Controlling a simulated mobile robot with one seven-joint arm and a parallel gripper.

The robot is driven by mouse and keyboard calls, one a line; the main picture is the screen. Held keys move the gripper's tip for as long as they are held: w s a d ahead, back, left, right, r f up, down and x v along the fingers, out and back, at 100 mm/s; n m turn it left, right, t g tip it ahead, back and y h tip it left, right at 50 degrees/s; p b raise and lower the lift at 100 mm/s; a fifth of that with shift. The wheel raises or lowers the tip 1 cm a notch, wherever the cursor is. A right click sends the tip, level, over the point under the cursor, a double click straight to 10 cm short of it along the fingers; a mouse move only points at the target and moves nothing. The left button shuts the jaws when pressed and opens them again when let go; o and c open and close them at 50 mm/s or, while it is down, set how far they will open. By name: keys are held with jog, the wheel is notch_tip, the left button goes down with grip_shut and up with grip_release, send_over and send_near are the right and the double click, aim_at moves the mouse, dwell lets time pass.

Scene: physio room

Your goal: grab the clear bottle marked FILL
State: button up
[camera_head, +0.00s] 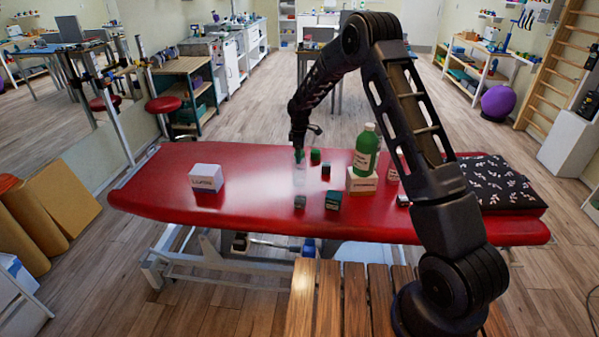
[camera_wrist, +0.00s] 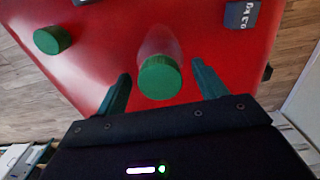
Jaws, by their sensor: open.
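A clear bottle with a green cap (camera_wrist: 159,78) stands on the red treatment table, between the two fingers of my gripper (camera_wrist: 161,84) in the wrist view. Its see-through body (camera_wrist: 160,42) shows beyond the cap. The fingers are apart, with a gap on each side of the cap. In the head view the bottle (camera_head: 300,170) is below my gripper (camera_head: 299,150), faint against the red top. I cannot read any FILL marking on it.
The red table (camera_head: 250,180) also bears a white labelled box (camera_head: 206,178), several small dark blocks (camera_head: 334,200), a green bottle (camera_head: 366,150) on a pale box (camera_head: 361,182) and a patterned dark pillow (camera_head: 500,185). The table's left end is mostly clear.

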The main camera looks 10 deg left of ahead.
jog(key=shift+f, duration=0.2)
jog(key=c, duration=1.3)
jog(key=shift+c, duration=0.2)
jog(key=shift+r, duration=0.15)
